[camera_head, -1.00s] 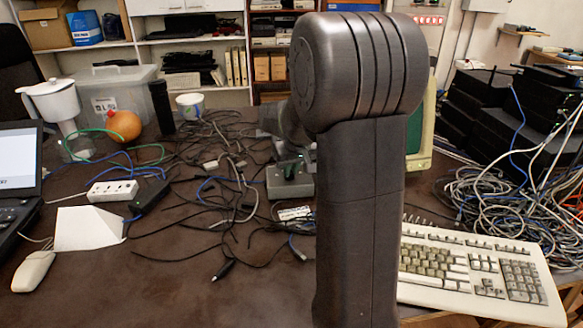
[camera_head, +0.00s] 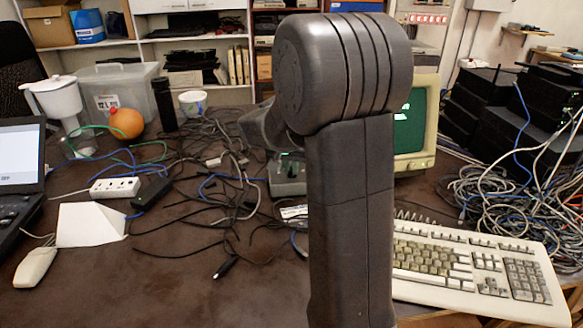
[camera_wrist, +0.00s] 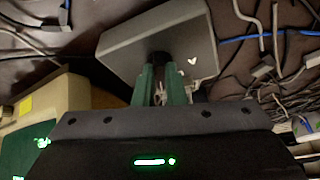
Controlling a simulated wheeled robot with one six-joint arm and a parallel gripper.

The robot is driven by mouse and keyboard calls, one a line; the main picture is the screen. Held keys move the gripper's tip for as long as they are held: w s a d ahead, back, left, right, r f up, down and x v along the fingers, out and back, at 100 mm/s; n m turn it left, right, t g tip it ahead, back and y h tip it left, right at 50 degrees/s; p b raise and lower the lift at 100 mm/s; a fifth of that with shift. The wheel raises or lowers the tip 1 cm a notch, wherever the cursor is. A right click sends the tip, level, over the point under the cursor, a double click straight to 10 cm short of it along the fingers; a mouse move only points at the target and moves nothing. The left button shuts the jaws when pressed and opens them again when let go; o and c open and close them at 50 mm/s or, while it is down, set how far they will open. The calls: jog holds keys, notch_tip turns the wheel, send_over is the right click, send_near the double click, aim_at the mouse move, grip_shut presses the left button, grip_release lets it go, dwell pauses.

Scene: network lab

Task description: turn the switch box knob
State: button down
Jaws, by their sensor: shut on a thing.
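The switch box (camera_head: 288,187) is a small grey box on the brown table, partly hidden behind my arm in the head view. In the wrist view its grey top face (camera_wrist: 190,33) fills the upper middle, with a small white mark to the right of the knob. The black knob (camera_wrist: 158,57) sits near the box's lower edge there. My gripper (camera_wrist: 161,70) has green fingers, which reach to the knob from below in the picture and are shut on it. The exact contact is dark and hard to see.
Tangled cables (camera_head: 225,150) lie left of the box. A beige monitor (camera_head: 418,120) stands behind my arm, and a keyboard (camera_head: 470,268) lies at front right. A cable heap (camera_head: 500,195) is at right.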

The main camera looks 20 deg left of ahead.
dwell(0.4)
jog(key=c, duration=1.5)
grip_release()
jog(key=a+p+v, duration=0.1)
jog(key=p+v, duration=0.1)
jog(key=v, duration=1.1)
jog(key=shift+s+d+r+p, duration=0.15)
jog(key=shift+d+r+p, duration=0.15)
jog(key=shift+d+r, duration=0.1)
jog(key=shift+f, duration=0.1)
jog(key=b+x, duration=0.2)
jog(key=x, duration=1.2)
jog(key=shift+d+b, duration=0.15)
jog(key=shift+b, duration=0.2)
